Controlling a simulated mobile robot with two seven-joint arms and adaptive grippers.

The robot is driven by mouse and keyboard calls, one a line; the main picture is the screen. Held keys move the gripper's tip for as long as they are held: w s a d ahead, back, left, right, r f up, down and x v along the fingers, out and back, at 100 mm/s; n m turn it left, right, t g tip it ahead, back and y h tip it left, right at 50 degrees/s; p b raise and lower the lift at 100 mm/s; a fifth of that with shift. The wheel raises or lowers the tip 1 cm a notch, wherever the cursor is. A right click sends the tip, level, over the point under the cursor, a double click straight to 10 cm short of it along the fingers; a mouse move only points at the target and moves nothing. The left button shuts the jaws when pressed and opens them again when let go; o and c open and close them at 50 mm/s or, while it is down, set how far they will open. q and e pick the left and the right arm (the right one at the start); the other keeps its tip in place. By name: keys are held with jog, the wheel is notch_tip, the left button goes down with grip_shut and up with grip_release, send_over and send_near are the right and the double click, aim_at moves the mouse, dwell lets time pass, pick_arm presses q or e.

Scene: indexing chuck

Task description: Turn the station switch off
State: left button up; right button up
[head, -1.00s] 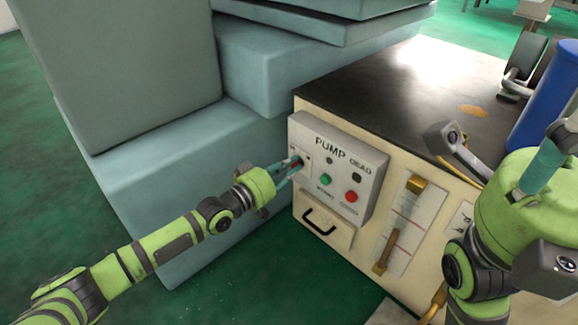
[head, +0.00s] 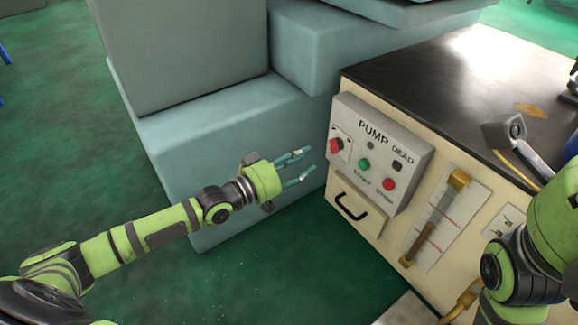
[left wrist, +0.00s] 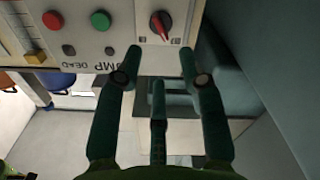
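The pump control box (head: 382,150) is fixed to the side of the cream bench. Its red rotary switch (head: 337,145) sits at the left of the panel; in the left wrist view the red knob (left wrist: 160,26) shows at the top, its pointer slanted. My left gripper (head: 305,165) is open and empty, a short way left of the panel, with clear space between its fingers and the knob. Its fingers (left wrist: 163,62) spread below the knob in the left wrist view. My right arm is at the right edge in the head view; its fingers are out of view.
A green button (head: 364,164) and a red button (head: 388,184) sit right of the switch. Large grey-blue blocks (head: 230,135) stand behind my left gripper. Green floor is free in front.

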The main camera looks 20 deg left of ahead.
pick_arm(q)
jog(key=v, duration=0.3)
jog(key=shift+s+a, duration=0.15)
jog(key=shift+s, duration=0.15)
